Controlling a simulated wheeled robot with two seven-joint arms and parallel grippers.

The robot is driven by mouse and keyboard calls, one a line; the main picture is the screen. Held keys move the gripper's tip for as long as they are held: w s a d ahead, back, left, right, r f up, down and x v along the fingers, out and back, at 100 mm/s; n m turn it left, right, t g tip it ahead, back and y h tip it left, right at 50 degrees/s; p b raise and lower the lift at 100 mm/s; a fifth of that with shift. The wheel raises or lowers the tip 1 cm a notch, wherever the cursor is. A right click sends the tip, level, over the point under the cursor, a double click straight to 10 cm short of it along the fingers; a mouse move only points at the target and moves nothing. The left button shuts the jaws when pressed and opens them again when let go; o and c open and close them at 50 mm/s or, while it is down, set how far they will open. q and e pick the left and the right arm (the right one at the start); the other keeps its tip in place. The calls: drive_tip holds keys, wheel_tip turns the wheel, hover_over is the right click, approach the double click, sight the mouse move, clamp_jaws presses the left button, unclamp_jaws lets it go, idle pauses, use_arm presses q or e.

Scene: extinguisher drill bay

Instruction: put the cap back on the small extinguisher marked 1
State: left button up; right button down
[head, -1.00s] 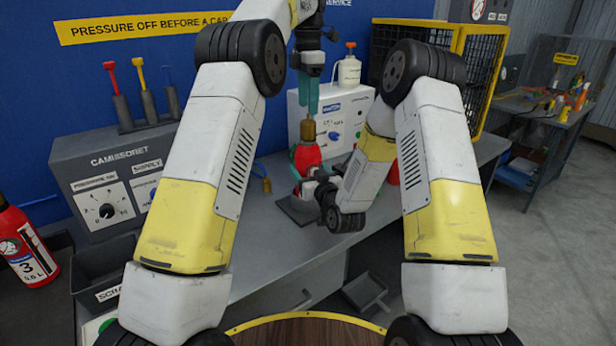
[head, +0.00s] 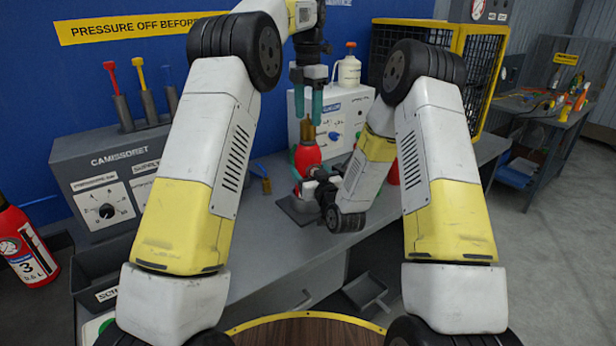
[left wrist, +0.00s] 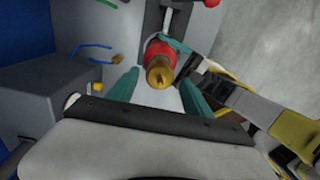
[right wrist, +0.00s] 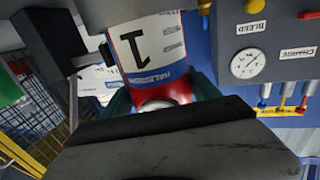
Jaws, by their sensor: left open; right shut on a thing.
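The small red extinguisher (head: 308,157) stands upright at the bench; its mark 1 shows on the white label in the right wrist view (right wrist: 150,48). The brass cap (head: 308,132) sits upright on its top; I cannot tell how tightly. The cap also shows in the left wrist view (left wrist: 160,74). My left gripper (head: 308,122) is open, its teal fingers (left wrist: 158,80) apart on either side just above the cap, with nothing between them touching. My right gripper (right wrist: 162,92) is shut on the extinguisher's red upper part, from the side. The extinguisher's lower part is partly hidden by my right arm.
A white panel box (head: 345,105) with a pump bottle (head: 349,70) stands behind. A grey dial box (head: 70,180) is at left, a larger extinguisher marked 3 (head: 20,262) at far left. A yellow cage (head: 462,70) is at back right. A small brass piece (head: 266,186) lies left of the extinguisher.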

sight(308, 121)
use_arm(q)
drive_tip(key=shift+f, duration=2.35)
